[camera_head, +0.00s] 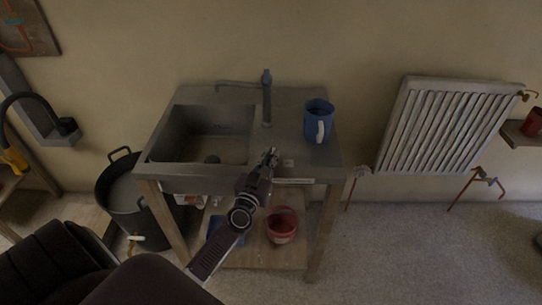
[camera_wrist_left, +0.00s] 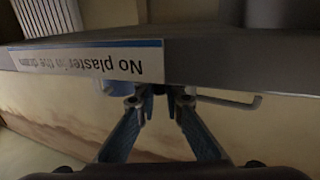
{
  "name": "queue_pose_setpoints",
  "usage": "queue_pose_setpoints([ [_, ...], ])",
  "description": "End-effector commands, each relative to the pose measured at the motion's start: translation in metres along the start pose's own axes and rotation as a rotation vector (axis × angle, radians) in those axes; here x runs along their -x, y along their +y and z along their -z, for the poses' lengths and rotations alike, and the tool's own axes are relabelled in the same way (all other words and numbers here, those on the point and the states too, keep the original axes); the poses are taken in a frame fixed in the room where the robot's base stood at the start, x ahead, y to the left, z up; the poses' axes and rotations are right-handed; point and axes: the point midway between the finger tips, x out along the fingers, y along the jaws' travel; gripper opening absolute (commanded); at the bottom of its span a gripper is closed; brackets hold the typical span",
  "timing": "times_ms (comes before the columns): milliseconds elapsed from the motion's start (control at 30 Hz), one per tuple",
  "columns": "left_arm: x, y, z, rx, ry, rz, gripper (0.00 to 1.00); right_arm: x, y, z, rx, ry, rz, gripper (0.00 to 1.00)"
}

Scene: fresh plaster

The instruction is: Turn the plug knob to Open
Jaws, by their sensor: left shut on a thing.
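My left gripper (camera_head: 272,156) reaches to the sink unit's front deck, just right of the basin. In the left wrist view its two fingers (camera_wrist_left: 158,98) close in at the front edge, around a small dark part that I take to be the plug knob. The fingers hide most of the knob, so I cannot read its angle. A small pale label (camera_head: 288,162) lies on the deck right of the fingertips; its text is too small to read. The sink basin (camera_head: 228,118) holds a dark round thing near its front wall. My right gripper is out of view.
A blue mug (camera_head: 318,122) stands on the deck at right, a tall tap (camera_head: 267,95) behind. A "No plaster in the drain" strip (camera_wrist_left: 90,62) runs along the front edge. A red bucket (camera_head: 282,225) is below, a black tub (camera_head: 128,205) left, a radiator (camera_head: 450,125) right.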

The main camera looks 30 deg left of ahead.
Motion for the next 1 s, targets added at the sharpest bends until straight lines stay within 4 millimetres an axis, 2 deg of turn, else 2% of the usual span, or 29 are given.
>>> queue_pose_setpoints([
  [167, 0.0, 0.0, 0.002, 0.003, -0.002, 0.022, 0.0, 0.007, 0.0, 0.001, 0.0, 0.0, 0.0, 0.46],
  [400, -0.001, 0.001, 0.006, 0.007, -0.004, 0.179, 0.0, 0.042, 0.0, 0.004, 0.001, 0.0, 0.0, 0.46],
  [500, -0.001, 0.0, 0.004, 0.006, -0.003, 0.248, 0.0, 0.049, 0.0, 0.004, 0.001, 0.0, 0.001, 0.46],
  [700, 0.0, 0.001, 0.001, 0.002, -0.001, 0.322, 0.0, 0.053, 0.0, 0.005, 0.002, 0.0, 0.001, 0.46],
  [1000, 0.001, 0.0, -0.001, 0.0, -0.001, 0.329, 0.0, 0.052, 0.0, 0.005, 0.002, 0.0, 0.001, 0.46],
])
